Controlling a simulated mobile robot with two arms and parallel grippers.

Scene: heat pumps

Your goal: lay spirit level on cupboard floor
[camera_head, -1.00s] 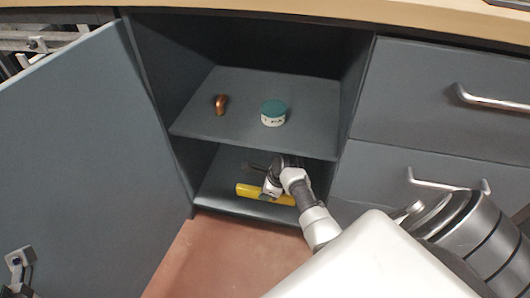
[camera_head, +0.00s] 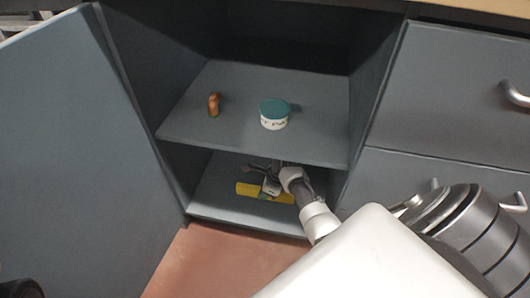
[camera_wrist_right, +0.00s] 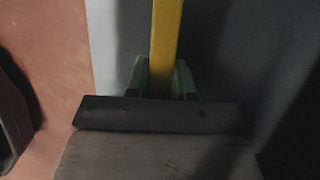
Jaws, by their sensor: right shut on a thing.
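The yellow spirit level (camera_head: 249,189) is inside the lower compartment of the open cupboard, lying roughly level and crosswise. My right gripper (camera_head: 270,187) reaches in from the right and is shut on it near its middle. In the right wrist view the yellow bar of the level (camera_wrist_right: 166,40) runs between the green fingertips (camera_wrist_right: 162,78). The cupboard floor (camera_head: 215,205) is right under the level; I cannot tell whether the level touches it.
A shelf (camera_head: 240,95) above my right gripper carries a copper fitting (camera_head: 214,104) and a tub with a green lid (camera_head: 274,114). The open door (camera_head: 80,160) stands at left, drawers (camera_head: 450,90) at right. The cupboard floor is clear left of the level.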

